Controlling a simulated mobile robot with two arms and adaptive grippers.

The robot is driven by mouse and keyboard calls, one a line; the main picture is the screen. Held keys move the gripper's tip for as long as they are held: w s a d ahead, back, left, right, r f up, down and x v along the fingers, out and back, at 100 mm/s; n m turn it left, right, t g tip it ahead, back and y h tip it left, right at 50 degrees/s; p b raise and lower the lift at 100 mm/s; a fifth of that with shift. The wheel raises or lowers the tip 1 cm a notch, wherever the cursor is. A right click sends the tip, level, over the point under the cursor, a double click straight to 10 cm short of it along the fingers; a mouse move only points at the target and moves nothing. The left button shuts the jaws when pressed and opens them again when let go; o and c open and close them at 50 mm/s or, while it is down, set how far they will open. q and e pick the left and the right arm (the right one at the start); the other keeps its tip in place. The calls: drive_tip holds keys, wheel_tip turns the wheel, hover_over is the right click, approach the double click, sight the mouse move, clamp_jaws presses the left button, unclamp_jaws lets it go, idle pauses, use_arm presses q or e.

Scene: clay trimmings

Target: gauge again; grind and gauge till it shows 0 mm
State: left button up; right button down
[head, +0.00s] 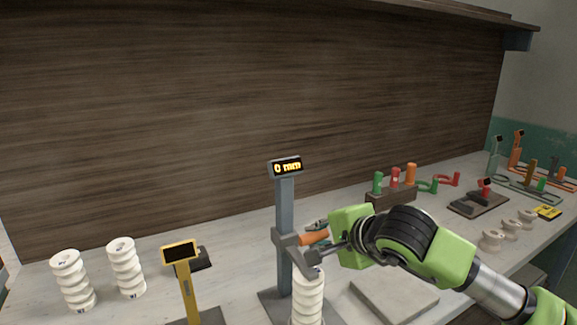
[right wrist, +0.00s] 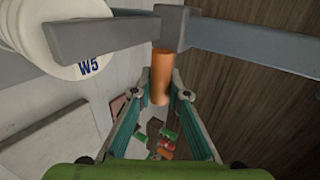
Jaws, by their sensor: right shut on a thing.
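The grey height gauge (head: 286,205) stands upright at the middle of the bench, and its display (head: 286,168) reads 0 mm. Its sliding arm (head: 293,250) is low, over the top of a white ribbed insulator (head: 308,300). In the right wrist view the insulator (right wrist: 70,38) bears the label W5, and the gauge arm lies across its top; whether they touch is hard to tell. My right gripper (right wrist: 160,82) is shut on the orange handle (right wrist: 161,72) of the gauge arm. My left gripper is not in view.
Two white ribbed stacks (head: 73,280) (head: 126,267) stand at the left, near a yellow gauge (head: 182,280) with a dark display. A grey slab (head: 395,300) lies right of the gauge. A rack (head: 391,196) with coloured handles and small white pieces (head: 510,226) are farther right.

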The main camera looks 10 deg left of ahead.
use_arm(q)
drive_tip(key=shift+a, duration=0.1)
use_arm(e)
drive_tip(key=shift+s+f, duration=0.1)
drive_tip(key=shift+f, duration=0.1)
wheel_tip(320, 180, up, 2)
drive_tip(key=shift+p, duration=0.3)
drive_tip(key=shift+r+p, duration=0.8)
drive_tip(key=shift+r, duration=2.05)
drive_tip(key=shift+r+p, duration=0.3)
drive_tip(key=shift+r, duration=0.75)
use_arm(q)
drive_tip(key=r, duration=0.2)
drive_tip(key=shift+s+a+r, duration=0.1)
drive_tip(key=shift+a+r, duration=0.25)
use_arm(e)
drive_tip(key=c, duration=1.1)
unclamp_jaws()
drive_tip(key=shift+f, duration=0.1)
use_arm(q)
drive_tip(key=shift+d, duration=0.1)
